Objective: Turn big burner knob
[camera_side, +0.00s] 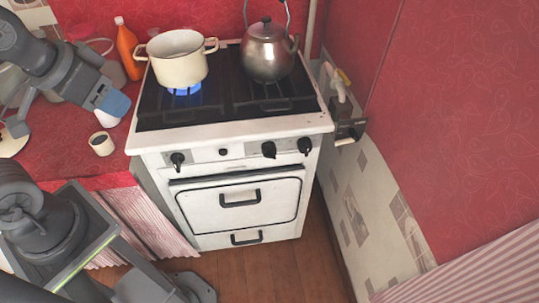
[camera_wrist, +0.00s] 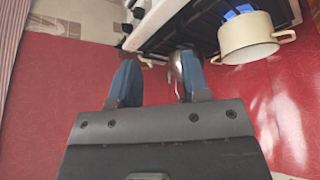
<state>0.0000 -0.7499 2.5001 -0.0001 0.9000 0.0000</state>
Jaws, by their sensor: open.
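The white stove (camera_side: 240,134) has a row of black knobs on its front panel. The big burner knob (camera_side: 269,149) looks the largest and sits right of the middle. Another knob (camera_side: 305,146) is to its right, and one (camera_side: 177,160) is at the far left. My gripper (camera_side: 112,102) is at the left over the red counter, well apart from the knobs. Its blue fingers are spread with nothing between them, as the wrist view (camera_wrist: 157,82) shows. Small dark shapes at the stove's edge in the wrist view look like knobs, but I cannot tell which.
A cream pot (camera_side: 178,66) stands over a blue flame (camera_side: 184,89). A metal kettle (camera_side: 268,52) stands on the right burner. A small white cup (camera_side: 102,144) and an orange bottle (camera_side: 127,46) are on the red counter (camera_side: 62,152). The floor before the stove is clear.

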